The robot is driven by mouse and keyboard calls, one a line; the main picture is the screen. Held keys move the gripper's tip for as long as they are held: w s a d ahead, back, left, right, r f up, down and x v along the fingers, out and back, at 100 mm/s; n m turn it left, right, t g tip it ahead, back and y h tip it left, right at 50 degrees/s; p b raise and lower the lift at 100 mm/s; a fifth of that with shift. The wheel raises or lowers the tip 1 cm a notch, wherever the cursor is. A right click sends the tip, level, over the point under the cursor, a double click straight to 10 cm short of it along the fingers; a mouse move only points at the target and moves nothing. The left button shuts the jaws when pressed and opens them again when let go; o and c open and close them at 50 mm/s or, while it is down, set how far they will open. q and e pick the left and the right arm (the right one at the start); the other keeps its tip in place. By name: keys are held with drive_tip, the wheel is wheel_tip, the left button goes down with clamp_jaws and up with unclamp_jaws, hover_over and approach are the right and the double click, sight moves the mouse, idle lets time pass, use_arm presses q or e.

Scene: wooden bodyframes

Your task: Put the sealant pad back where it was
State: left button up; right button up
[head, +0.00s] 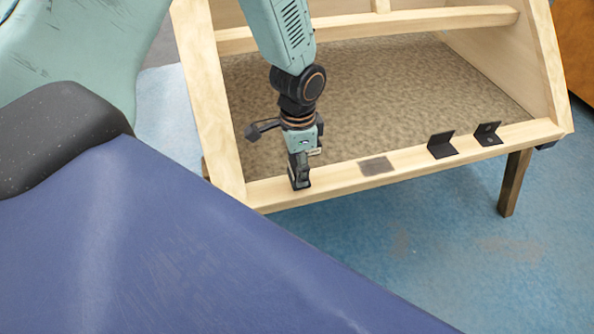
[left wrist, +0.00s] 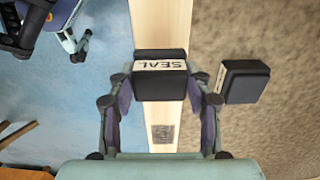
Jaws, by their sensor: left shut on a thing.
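My left gripper (head: 300,180) points down over the front rail (head: 340,174) of the wooden frame. It is shut on the sealant pad, a black block with a white band reading SEAL, clear in the left wrist view (left wrist: 160,88) between the two fingers. The pad is over the rail; I cannot tell whether it touches the wood. A grey square patch (head: 376,166) marks the rail to the right of the gripper. It also shows in the left wrist view (left wrist: 163,133).
A second dark block (left wrist: 245,82) with a pale label sits beside the fingers on the mat side. Two black angle brackets (head: 441,146) (head: 487,135) stand farther right on the rail. Speckled matting (head: 370,95) fills the frame. Blue floor (head: 480,240) lies in front.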

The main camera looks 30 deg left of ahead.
use_arm(q)
drive_tip(key=shift+f, duration=0.75)
drive_tip(key=shift+w+a+f, duration=0.2)
drive_tip(key=shift+w, duration=0.05)
drive_tip(key=shift+s+d, duration=0.1)
drive_tip(key=shift+s, duration=0.15)
drive_tip(key=o, duration=1.1)
drive_tip(key=shift+w+f, duration=0.2)
drive_tip(key=shift+f, duration=0.05)
drive_tip(key=shift+s+r, duration=0.15)
drive_tip(key=shift+r, duration=0.1)
